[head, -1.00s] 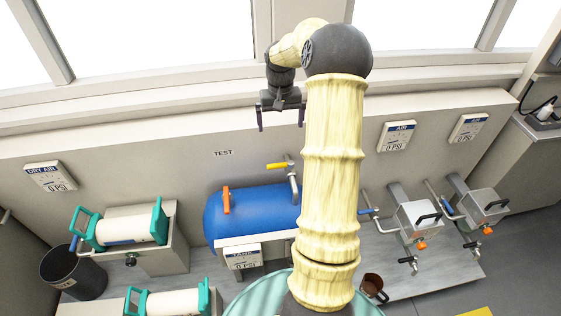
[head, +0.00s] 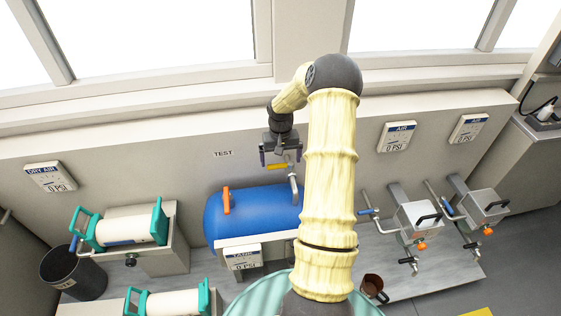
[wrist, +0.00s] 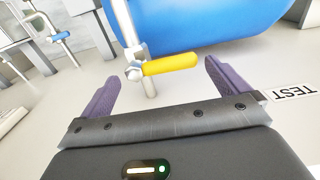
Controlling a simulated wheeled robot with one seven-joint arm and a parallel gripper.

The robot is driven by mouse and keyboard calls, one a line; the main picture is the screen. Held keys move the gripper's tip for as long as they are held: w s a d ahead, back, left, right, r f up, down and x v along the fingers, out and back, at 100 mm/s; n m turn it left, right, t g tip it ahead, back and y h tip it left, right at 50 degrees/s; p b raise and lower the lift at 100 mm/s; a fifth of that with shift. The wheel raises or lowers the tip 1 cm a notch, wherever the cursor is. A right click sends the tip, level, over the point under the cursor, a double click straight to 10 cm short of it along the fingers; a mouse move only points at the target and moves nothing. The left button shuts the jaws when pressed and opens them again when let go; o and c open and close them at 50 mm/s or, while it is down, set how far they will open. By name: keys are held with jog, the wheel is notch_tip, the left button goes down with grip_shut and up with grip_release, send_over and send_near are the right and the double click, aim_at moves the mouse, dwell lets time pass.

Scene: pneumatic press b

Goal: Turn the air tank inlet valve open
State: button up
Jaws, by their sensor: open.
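The blue air tank (head: 255,211) lies on its side on a stand, with an orange handle (head: 226,201) on top toward its left end. A yellow valve handle (head: 277,166) sits on the metal pipe (head: 294,190) above the tank's right part, close to the wall. My gripper (head: 280,161) is open above and around the yellow handle in the head view. In the wrist view my gripper (wrist: 160,85) has its purple fingers apart. The yellow handle (wrist: 170,64) shows between and beyond the fingertips, lying sideways from the pipe; I see no clear contact.
The TEST label (head: 223,153) is on the wall left of my gripper. A TANK gauge (head: 243,257) reads 0 PSI below the tank. Grey presses (head: 419,218) stand to the right, teal-handled cylinders (head: 122,229) to the left. The wall lies close behind the valve.

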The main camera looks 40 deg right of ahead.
jog(key=shift+f, duration=0.95)
jog(key=c, duration=1.1)
jog(key=shift+c, duration=0.2)
